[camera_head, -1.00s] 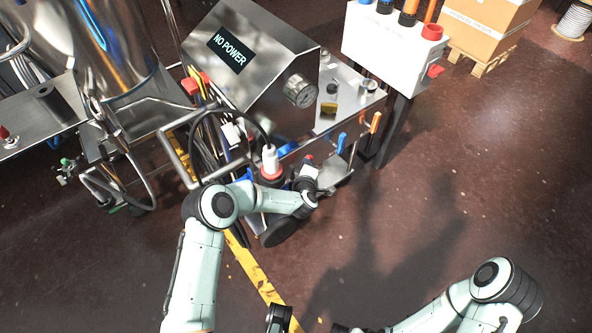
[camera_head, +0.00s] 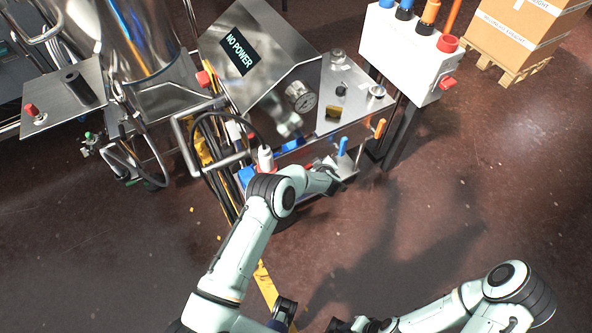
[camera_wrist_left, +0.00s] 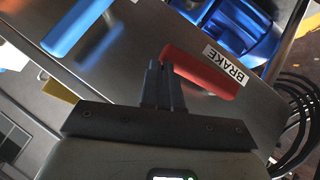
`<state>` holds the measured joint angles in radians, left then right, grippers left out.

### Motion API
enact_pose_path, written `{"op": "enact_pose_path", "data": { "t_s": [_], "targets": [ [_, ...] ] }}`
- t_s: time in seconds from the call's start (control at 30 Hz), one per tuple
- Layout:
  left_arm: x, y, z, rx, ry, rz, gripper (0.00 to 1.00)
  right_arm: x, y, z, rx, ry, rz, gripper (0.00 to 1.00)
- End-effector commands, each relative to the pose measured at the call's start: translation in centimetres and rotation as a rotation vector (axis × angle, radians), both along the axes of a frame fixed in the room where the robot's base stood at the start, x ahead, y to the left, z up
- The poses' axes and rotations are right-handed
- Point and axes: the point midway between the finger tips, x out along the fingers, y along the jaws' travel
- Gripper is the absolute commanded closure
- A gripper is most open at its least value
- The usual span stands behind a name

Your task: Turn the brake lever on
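The brake lever, a red handle (camera_wrist_left: 205,72), lies slanted across the metal panel in the left wrist view, beside a white label reading BRAKE (camera_wrist_left: 225,65). My left gripper (camera_wrist_left: 161,66) is at the upper-left end of this handle. Its two dark fingers are close together with no clear gap, and I see nothing held between them; whether they touch the handle I cannot tell. In the head view my left gripper (camera_head: 330,170) is at the front of the steel machine, and the red lever is hardly visible there. My right arm's dark end (camera_head: 345,325) is at the bottom edge, its fingers unclear.
A blue lever (camera_wrist_left: 75,28) is left of the red handle. In the head view, blue (camera_head: 342,146) and orange (camera_head: 380,128) handles stand right of my left gripper. The display (camera_head: 237,51) reads NO POWER. A white button box (camera_head: 405,55) stands behind. Open floor is at right.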

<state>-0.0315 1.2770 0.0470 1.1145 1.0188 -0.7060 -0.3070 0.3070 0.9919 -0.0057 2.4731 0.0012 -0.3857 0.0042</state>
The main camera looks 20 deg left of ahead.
Motion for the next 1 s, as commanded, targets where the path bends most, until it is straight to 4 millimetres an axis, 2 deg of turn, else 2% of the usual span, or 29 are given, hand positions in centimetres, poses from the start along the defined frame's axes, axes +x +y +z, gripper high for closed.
{"op": "enact_pose_path", "data": {
  "t_s": [0.3, 1.0],
  "targets": [
    [0.1, 0.2, -1.0, 0.003, -0.005, 0.002, 1.0, -0.4, 0.0, -1.1, -0.001, 0.005, 0.0, 0.57],
    [-0.1, 0.0, -1.4, -0.002, 0.0, -0.003, 1.0, -0.4, 0.0, -1.2, -0.001, 0.005, 0.0, 0.57]
  ]
}}
